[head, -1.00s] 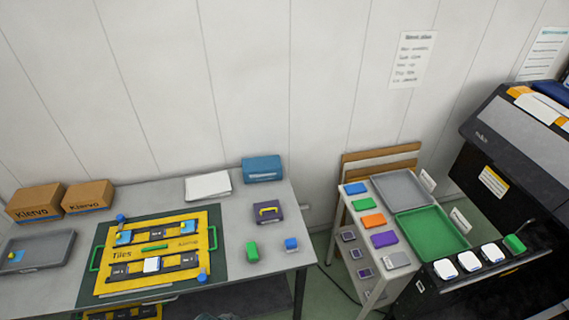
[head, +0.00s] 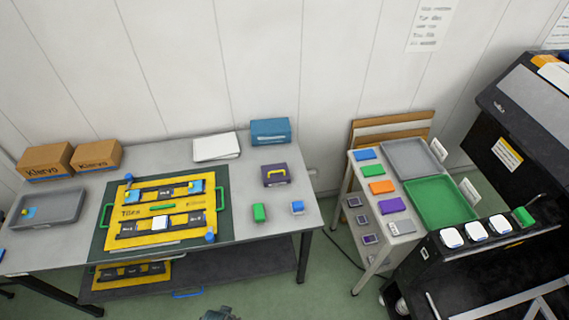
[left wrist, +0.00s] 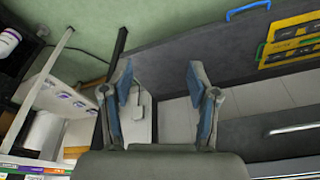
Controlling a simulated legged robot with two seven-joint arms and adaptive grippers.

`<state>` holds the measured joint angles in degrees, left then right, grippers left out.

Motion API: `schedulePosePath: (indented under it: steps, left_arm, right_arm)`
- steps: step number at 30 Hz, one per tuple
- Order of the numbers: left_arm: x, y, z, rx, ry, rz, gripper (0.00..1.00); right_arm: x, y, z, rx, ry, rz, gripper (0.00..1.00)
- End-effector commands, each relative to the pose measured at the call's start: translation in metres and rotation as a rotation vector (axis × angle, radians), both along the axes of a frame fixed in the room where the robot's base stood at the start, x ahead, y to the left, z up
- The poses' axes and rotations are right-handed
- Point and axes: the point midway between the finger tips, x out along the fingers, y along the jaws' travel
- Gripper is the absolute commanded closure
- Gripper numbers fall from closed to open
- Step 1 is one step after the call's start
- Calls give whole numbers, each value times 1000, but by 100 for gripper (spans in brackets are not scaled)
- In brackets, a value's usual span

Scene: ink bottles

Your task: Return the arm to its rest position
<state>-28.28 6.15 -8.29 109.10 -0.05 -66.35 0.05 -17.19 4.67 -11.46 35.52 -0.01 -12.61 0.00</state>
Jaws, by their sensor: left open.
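My left gripper (left wrist: 160,90) is open in the left wrist view, with blue-padded fingers spread apart and nothing between them. Past it show the dark lower shelf (left wrist: 190,60) of the table and the green floor (left wrist: 60,20). In the head view only a small grey part of my own body shows at the bottom edge. My right gripper is in neither view.
In the head view the grey table (head: 258,165) holds a yellow tile board (head: 182,207), a grey tray (head: 75,207) and cardboard boxes (head: 97,156). To the right stand a white cart with a green tray (head: 440,200) and a black machine (head: 490,262).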

Motion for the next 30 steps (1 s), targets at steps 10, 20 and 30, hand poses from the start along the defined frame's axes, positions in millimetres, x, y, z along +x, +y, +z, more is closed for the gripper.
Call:
schedulePosePath:
  steps: [10,20,30]
  left_arm:
    - [-100,14,-223,12,104,-20,40]
    - [-199,33,-296,20,151,-33,40]
    - [-204,35,-298,20,153,-34,40]
  right_arm:
    - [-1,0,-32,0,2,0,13]
    - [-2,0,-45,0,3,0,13]
    - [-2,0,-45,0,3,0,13]
